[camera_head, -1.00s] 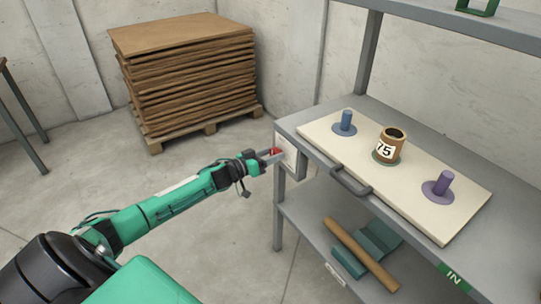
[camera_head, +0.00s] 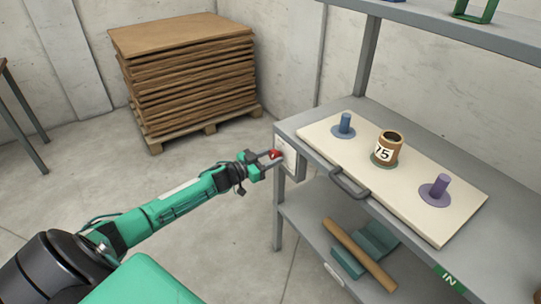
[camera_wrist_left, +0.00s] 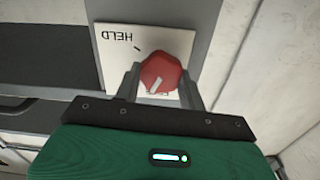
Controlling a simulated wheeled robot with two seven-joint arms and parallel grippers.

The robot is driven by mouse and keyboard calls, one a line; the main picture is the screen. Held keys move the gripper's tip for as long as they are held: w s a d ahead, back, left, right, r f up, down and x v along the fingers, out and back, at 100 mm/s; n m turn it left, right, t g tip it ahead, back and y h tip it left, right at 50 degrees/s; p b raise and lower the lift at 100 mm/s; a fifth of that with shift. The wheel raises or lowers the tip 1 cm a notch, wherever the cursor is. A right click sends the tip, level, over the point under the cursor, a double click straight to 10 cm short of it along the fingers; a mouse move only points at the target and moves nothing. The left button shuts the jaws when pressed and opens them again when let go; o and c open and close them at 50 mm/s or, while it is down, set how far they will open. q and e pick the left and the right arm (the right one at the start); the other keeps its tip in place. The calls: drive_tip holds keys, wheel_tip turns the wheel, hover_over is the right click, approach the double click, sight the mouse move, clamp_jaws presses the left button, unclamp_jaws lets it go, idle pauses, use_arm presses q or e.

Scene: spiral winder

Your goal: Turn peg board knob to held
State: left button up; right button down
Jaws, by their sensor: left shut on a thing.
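The red knob (camera_wrist_left: 160,72) sits on a white plate (camera_wrist_left: 180,40) on the end of the metal shelf unit. The plate reads HELD, upside down in the left wrist view, with a short dark tick beside it. A second label below the knob is mostly hidden. The knob's white pointer line faces the lower part of that view, away from HELD. My left gripper (camera_wrist_left: 161,80) is shut on the knob, one finger on each side. In the head view the knob (camera_head: 275,154) shows small at the tip of my left gripper (camera_head: 269,161). My right gripper is out of view.
The shelf unit's top holds a cream peg board (camera_head: 410,205) with a blue peg (camera_head: 345,122), a brown pot marked 75 (camera_head: 388,148) and a purple peg (camera_head: 440,186). A dark handle (camera_head: 348,186) sticks out in front. Stacked brown sheets (camera_head: 190,75) stand behind on a pallet.

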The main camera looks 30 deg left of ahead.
use_arm(q)
drive_tip(key=m, duration=0.3)
drive_tip(key=shift+m, duration=0.4)
drive_tip(key=m, duration=0.3)
drive_tip(key=shift+d+f+m, duration=0.1)
drive_tip(key=shift+m, duration=1.1)
drive_tip(key=shift+f+m, duration=0.1)
drive_tip(key=shift+m, duration=0.9)
drive_tip(key=shift+m+b, duration=0.4)
drive_tip(key=shift+m, duration=0.4)
drive_tip(key=shift+s+d+f+m+b, duration=0.1)
drive_tip(key=shift+m+b, duration=0.55)
drive_tip(key=shift+m, duration=1.05)
drive_tip(key=shift+f+m+b, duration=0.1)
drive_tip(key=shift+m+b, duration=0.55)
drive_tip(key=shift+m, duration=1.05)
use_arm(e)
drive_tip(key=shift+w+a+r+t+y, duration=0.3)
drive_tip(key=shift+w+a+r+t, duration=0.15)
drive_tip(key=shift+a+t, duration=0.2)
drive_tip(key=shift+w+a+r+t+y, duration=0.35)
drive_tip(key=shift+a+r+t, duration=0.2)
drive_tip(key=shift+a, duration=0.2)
